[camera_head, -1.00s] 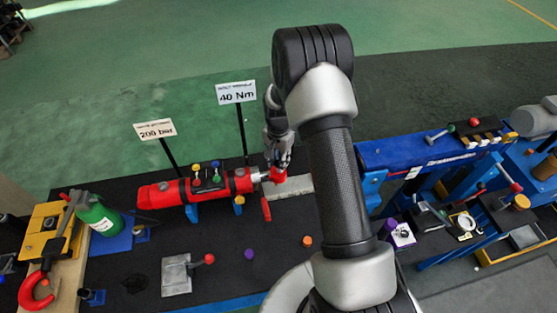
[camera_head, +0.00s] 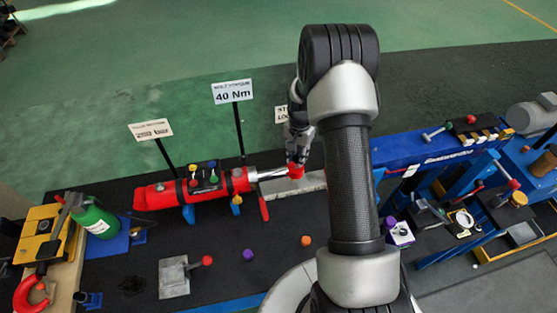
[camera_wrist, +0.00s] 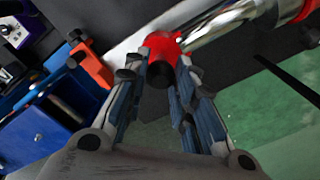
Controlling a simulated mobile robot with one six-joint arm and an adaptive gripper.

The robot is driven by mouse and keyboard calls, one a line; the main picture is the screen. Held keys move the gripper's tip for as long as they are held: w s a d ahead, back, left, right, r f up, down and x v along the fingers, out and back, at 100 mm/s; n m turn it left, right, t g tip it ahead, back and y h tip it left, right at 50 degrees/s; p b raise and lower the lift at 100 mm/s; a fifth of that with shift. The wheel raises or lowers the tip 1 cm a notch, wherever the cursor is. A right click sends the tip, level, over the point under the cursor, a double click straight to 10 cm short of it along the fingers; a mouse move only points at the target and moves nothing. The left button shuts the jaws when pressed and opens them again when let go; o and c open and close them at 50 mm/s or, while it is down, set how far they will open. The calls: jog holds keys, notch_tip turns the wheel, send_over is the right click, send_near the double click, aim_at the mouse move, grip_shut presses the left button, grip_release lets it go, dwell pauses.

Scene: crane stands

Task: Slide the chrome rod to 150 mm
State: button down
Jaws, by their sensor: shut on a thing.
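The chrome rod (camera_head: 270,174) sticks out of the right end of the red cylinder (camera_head: 160,195), pointing right. A red end piece (camera_head: 296,171) sits at the rod's right tip. My gripper (camera_head: 297,160) is at that red end piece, coming down from above. In the wrist view my gripper (camera_wrist: 155,85) has its fingers on either side of the red end piece (camera_wrist: 163,47), shut on it. The chrome rod (camera_wrist: 215,25) runs from there to the upper right. Part of the end piece is hidden by the fingers.
A light grey bar (camera_head: 312,181) lies beside the rod's end. A blue beam (camera_head: 420,148) lies to the right. Signs reading 40 Nm (camera_head: 232,91) and 200 bar (camera_head: 151,130) stand behind the cylinder. A green bottle (camera_head: 97,219) is at left.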

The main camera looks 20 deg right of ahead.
jog(key=s+d, duration=0.1)
jog(key=d, duration=0.6)
jog(key=shift+s+d+b, duration=0.3)
jog(key=shift+d+b, duration=0.05)
jog(key=shift+d, duration=0.05)
jog(key=c, duration=1.3)
grip_release()
jog(key=shift+a+r, duration=0.1)
notch_tip(320, 180, up, 12)
